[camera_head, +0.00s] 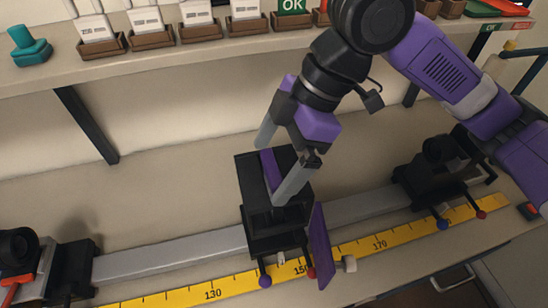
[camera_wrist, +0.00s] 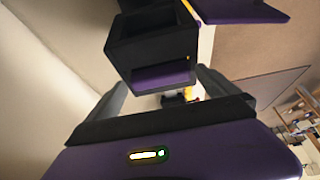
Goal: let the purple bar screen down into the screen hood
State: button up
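The black screen hood (camera_head: 262,222) is a box on the grey rail, its open top facing my gripper. The purple bar screen (camera_head: 268,163) shows as a narrow strip within the hood's opening; most of it is hidden by the walls. It also shows in the wrist view (camera_wrist: 162,78), inside the black rim. My gripper (camera_head: 269,176) is above the hood, its two grey fingers spread wide, one toward the back and one toward the front. In the wrist view the fingers (camera_wrist: 162,82) stand apart on either side of the strip, with no clear contact.
A yellow ruler (camera_head: 213,292) runs along the rail (camera_head: 170,258). Black carriages stand at left (camera_head: 72,268) and right (camera_head: 436,172). A shelf with card trays (camera_head: 152,39) is behind.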

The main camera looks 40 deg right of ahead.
jog(key=v, duration=0.7)
jog(key=shift+r, duration=0.4)
jog(key=shift+s+d, duration=0.15)
